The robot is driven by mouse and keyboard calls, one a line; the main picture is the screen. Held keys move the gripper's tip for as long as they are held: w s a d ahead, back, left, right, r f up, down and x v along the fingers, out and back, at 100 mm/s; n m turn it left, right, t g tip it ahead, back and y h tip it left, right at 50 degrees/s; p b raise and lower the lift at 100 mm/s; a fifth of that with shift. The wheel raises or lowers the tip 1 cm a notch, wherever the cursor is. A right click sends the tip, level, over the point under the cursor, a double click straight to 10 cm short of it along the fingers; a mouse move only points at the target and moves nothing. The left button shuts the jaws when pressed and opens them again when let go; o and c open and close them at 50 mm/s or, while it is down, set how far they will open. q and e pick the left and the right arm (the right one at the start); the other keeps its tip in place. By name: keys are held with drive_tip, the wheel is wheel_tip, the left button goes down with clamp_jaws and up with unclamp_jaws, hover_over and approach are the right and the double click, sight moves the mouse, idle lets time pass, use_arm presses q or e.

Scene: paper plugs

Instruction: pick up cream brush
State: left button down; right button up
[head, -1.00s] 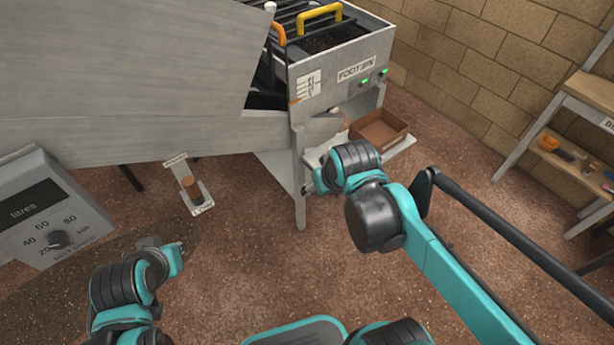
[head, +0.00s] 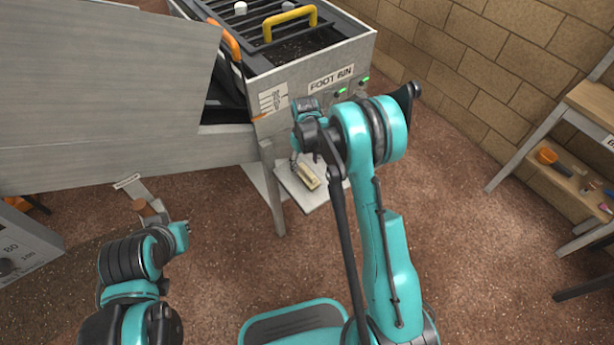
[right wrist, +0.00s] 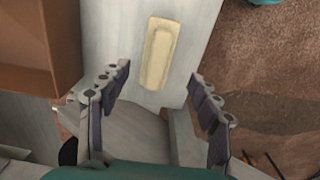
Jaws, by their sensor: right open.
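The cream brush (head: 308,177) lies on a pale shelf (head: 299,196) low beside the machine's leg. In the right wrist view the brush (right wrist: 160,52) shows as a cream block lying lengthwise on the grey board. My right gripper (right wrist: 158,84) is open and empty, its two fingers spread either side of the brush's near end, with the brush beyond the tips. In the head view my right gripper (head: 294,160) is just left of the brush, partly hidden by my arm. My left gripper (head: 184,233) is at lower left, away from the brush; its jaws are unclear.
A brown box (right wrist: 46,45) stands left of the brush in the right wrist view. The grey FOOT BIN machine (head: 315,85) rises above the shelf. A small stand with a brown cylinder (head: 148,211) is near my left gripper. A wooden rack (head: 555,170) stands at the right.

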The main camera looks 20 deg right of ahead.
sight(307, 171)
drive_tip(key=f+b, duration=0.1)
drive_tip(key=f, duration=0.1)
drive_tip(key=f+b, duration=0.1)
drive_tip(key=f, duration=0.2)
drive_tip(key=f+b, duration=0.1)
drive_tip(key=f, duration=0.1)
drive_tip(key=shift+d+f, duration=0.15)
drive_tip(key=shift+d, duration=0.15)
drive_tip(key=c, duration=1.3)
